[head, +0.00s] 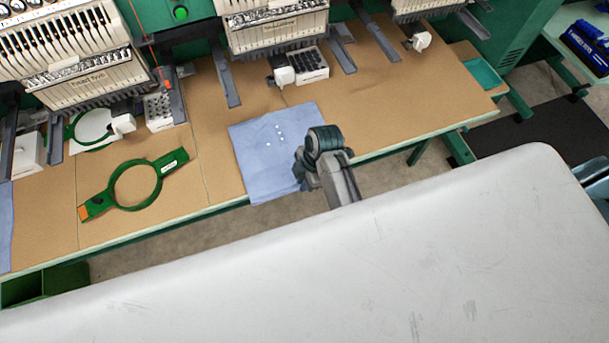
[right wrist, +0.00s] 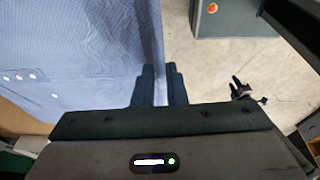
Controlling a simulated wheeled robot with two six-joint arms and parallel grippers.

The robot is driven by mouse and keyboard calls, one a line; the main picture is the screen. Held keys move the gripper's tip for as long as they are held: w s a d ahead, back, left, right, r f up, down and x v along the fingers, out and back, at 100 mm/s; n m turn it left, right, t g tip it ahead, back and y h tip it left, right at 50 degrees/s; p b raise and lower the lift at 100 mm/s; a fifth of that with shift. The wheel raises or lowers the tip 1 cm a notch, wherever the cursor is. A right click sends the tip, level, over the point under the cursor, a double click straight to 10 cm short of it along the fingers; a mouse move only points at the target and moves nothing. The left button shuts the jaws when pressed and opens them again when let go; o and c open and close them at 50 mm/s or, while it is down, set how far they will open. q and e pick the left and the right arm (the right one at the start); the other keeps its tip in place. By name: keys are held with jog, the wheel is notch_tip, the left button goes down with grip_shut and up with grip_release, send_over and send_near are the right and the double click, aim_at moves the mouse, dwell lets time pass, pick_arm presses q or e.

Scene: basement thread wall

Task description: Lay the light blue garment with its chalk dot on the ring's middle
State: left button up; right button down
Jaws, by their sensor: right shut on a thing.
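The light blue garment (head: 262,147) lies on the tan table, partly over its front edge, with several white dots near its middle. I cannot tell which is the chalk dot. My right gripper (head: 303,172) is shut on its right front edge. In the right wrist view the garment (right wrist: 75,50) runs between the two dark fingers (right wrist: 159,80). The green ring (head: 113,188) lies flat and empty on the table, left of the garment and apart from it, with a white label and an orange end. My left gripper is not in view.
Embroidery machine heads (head: 75,60) overhang the table's back, with grey arms reaching forward. Another green hoop with white cloth (head: 92,124) sits under the left head. More light blue cloth (head: 5,225) shows at the left edge. Bare table (head: 210,165) separates ring and garment.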

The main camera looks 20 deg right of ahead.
jog(key=shift+f, duration=0.2)
jog(key=shift+d+f, duration=0.15)
jog(key=shift+d, duration=0.05)
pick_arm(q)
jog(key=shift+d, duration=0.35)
pick_arm(e)
jog(key=c, duration=1.4)
grip_release()
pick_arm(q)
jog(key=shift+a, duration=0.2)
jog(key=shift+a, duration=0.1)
